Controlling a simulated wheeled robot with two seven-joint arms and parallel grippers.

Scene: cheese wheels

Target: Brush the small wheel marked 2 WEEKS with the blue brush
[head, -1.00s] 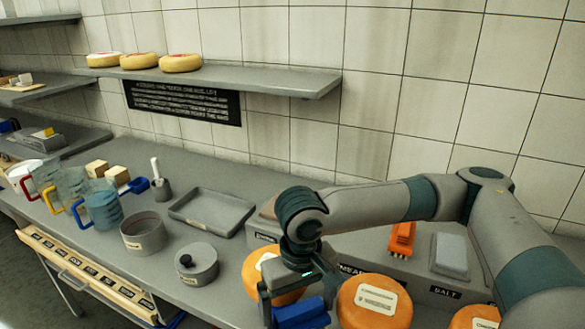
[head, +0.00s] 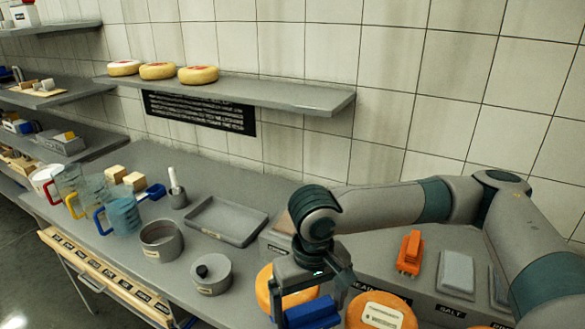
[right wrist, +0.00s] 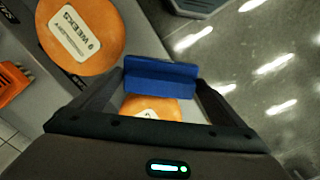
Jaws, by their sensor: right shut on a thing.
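My right gripper (head: 308,304) is shut on the blue brush (head: 314,314), which also shows crosswise between the fingers in the right wrist view (right wrist: 160,77). The brush is over or against an orange cheese wheel (head: 266,284), partly hidden behind the gripper; part of this wheel shows below the brush in the right wrist view (right wrist: 150,107). I cannot tell whether the bristles touch it. A second orange wheel (head: 381,314) stands to its right; its label in the right wrist view (right wrist: 76,33) reads WEEKS, its number unclear. My left gripper is out of view.
An orange brush (head: 410,252) and a grey block (head: 456,273) lie on the raised ledge behind the wheels. Pale wheels (head: 198,75) sit on the shelf.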

